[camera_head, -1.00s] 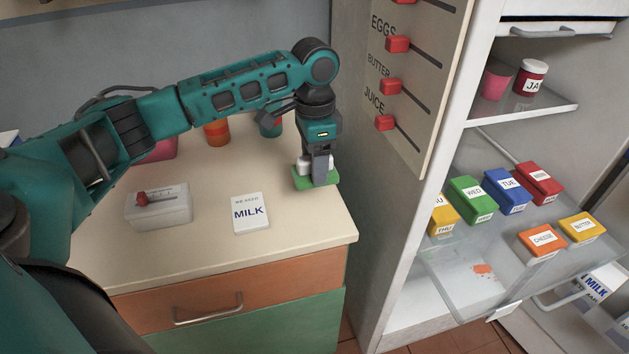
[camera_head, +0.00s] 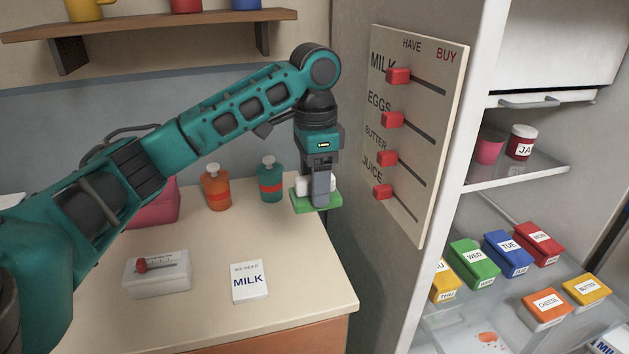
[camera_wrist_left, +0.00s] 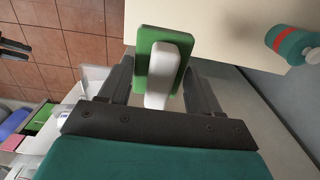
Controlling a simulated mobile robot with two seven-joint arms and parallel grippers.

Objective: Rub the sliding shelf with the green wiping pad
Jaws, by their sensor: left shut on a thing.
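My left gripper (camera_head: 318,190) is shut on the white handle of the green wiping pad (camera_head: 318,202). It holds the pad above the right back part of the counter. In the left wrist view the pad (camera_wrist_left: 147,50) and its white handle sit between the two dark fingers. The sliding shelf (camera_head: 455,338) is at the lower right, inside the open fridge, cut off by the bottom edge. An orange-red stain (camera_head: 488,337) shows on its bare front part. Several labelled boxes, such as the green WED box (camera_head: 474,263), stand on it.
A board with red sliders (camera_head: 414,135) is on the fridge's side, between the pad and the shelf. An orange bottle (camera_head: 216,188), a teal bottle (camera_head: 270,181), a MILK card (camera_head: 249,282) and a white slider box (camera_head: 157,274) stand on the counter.

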